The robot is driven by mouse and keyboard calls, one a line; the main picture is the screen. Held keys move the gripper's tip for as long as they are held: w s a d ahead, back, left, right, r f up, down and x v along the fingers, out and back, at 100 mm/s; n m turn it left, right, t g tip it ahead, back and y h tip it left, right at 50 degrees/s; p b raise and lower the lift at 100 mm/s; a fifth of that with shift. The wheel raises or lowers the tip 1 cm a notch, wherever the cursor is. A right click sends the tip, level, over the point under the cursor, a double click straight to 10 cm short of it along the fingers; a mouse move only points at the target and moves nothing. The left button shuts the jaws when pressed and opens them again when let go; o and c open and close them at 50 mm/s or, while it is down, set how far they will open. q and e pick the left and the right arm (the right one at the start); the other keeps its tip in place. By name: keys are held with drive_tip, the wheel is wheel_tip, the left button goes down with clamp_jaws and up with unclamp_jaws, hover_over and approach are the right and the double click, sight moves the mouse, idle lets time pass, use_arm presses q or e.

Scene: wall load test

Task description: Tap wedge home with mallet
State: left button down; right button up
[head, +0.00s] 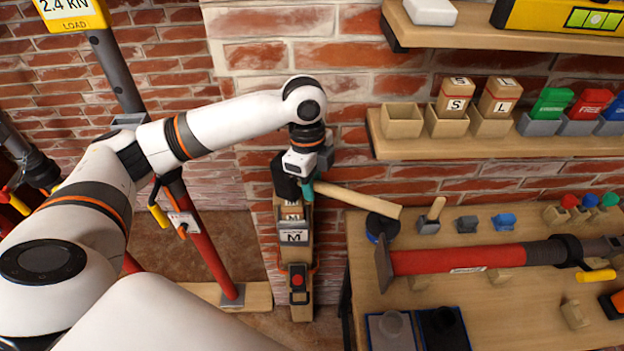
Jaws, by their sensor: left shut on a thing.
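My left gripper (306,188) is shut on the pale wooden handle of the mallet (360,199), close to its black head. The handle points right, toward the bench. The mallet's black head (284,178) is at the left of the gripper, partly hidden by it. Just below the head, a wooden wedge marked M (292,212) stands in a wooden holder (294,239), also marked M, on the narrow wall post. The wedge's top is partly hidden by the mallet and gripper. I cannot tell whether the head touches the wedge. My right gripper is out of view.
A device with a red button (298,281) is on the post below the holder. A bench (535,300) at the right bears a red prop (455,259) and a dark round stand (382,226). A shelf (500,147) holds S and L wedges beside an empty box (401,121). A red prop (205,235) stands left.

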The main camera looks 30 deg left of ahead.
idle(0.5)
use_arm(q)
wheel_tip(320, 180, down, 2)
drive_tip(key=shift+f+b, duration=0.25)
drive_tip(key=shift+b, duration=0.15)
wheel_tip(320, 180, up, 3)
drive_tip(key=p, duration=0.3)
drive_tip(key=shift+f, duration=0.2)
